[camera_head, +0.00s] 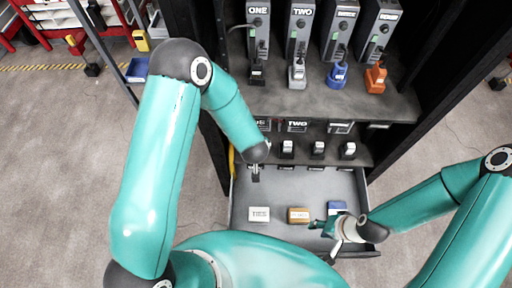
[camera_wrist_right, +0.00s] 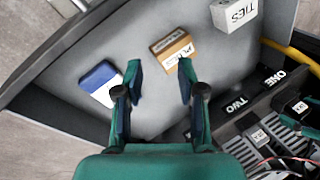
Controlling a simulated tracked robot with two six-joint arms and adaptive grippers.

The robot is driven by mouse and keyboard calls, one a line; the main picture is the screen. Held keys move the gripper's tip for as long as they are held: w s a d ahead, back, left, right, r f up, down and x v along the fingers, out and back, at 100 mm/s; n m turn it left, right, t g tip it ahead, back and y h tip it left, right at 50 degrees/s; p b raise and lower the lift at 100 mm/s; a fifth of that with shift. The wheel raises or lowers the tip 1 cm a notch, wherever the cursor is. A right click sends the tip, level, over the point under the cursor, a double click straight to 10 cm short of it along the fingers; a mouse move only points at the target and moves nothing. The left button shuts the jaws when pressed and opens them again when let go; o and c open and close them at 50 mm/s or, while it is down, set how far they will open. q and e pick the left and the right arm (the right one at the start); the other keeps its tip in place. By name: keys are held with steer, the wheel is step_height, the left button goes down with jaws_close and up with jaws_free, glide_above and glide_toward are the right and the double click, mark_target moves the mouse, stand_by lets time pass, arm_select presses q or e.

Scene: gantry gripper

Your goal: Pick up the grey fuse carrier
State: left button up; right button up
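A grey block (camera_head: 297,73), which may be the grey fuse carrier, sits on the upper shelf below the unit marked TWO. Several small grey-and-black blocks, one of them here (camera_head: 287,149), stand on the lower shelf; I cannot tell whether these are carriers. My right gripper (camera_wrist_right: 160,72) is open and empty over the drawer, its fingers beside a brown box (camera_wrist_right: 173,50) and a blue-and-white box (camera_wrist_right: 100,84). It also shows in the head view (camera_head: 318,224). My left gripper (camera_head: 255,176) hangs at the drawer's back left; it is too small to tell its opening.
The open grey drawer (camera_head: 280,190) also holds a white box marked TIES (camera_head: 259,214). Black (camera_head: 256,72), blue (camera_head: 337,75) and orange (camera_head: 375,78) blocks stand along the upper shelf (camera_head: 310,102). Dark cabinet sides flank the shelves. A yellow cable (camera_wrist_right: 290,52) runs beside the drawer.

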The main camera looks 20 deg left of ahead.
arm_select(q)
jaws_close()
stand_by(0.3)
steer(key=shift+r, duration=0.15)
